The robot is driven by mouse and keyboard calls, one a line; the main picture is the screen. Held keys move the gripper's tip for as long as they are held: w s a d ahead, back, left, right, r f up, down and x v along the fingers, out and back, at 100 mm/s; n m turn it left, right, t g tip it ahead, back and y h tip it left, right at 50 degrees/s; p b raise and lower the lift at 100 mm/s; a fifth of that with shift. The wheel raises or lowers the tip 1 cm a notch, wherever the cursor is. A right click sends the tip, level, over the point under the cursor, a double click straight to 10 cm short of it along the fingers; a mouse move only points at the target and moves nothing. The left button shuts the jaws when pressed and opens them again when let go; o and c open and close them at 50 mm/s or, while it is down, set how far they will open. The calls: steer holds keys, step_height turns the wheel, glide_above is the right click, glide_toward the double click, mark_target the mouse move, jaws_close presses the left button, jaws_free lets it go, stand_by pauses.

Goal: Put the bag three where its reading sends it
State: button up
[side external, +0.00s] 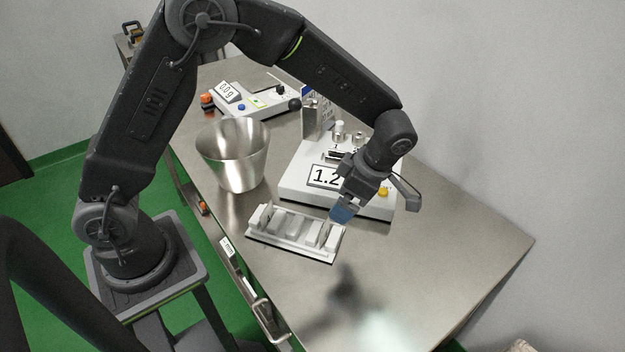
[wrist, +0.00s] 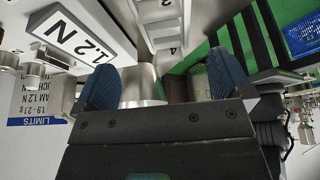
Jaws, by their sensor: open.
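My gripper (side external: 343,212) is open, its blue fingertips just above the right end of the white slotted rack (side external: 291,247), in front of the white tester (side external: 300,181). In the wrist view its fingertips (wrist: 163,75) stand wide apart with nothing seen gripped between them. The rack (wrist: 161,14) shows there with the numbers 2 and 4. The tester's display (wrist: 73,33) reads 1.2 N. A limits card (wrist: 35,107), upside down, shows 1.9-2.1 g and 1.2 N, partly hidden. I cannot tell which item is bag three.
A steel bucket (side external: 232,158) stands left of the tester. A balance (side external: 258,103) with a 0.0 g display (side external: 226,90) sits behind it. The steel table (side external: 440,250) is clear at the right and front. A blue crate (wrist: 304,36) shows at the wrist view's edge.

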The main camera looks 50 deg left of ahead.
steer(key=s+a+r+m+t+h, duration=0.1)
steer(key=s+a+r+m+t, duration=0.1)
steer(key=s+r+m, duration=0.35)
steer(key=s+a+r+m+t+h, duration=0.1)
steer(key=s+a+r+m, duration=0.15)
steer(key=r+m, duration=0.45)
steer(key=s+a+r+m+t+h, duration=0.1)
steer(key=s+r+m+t, duration=0.3)
steer(key=s+m, duration=0.6)
steer(key=shift+a+r+m+t+h, duration=0.35)
steer(key=shift+a+m+t, duration=0.15)
steer(key=shift+a+m, duration=0.4)
steer(key=shift+d, duration=0.15)
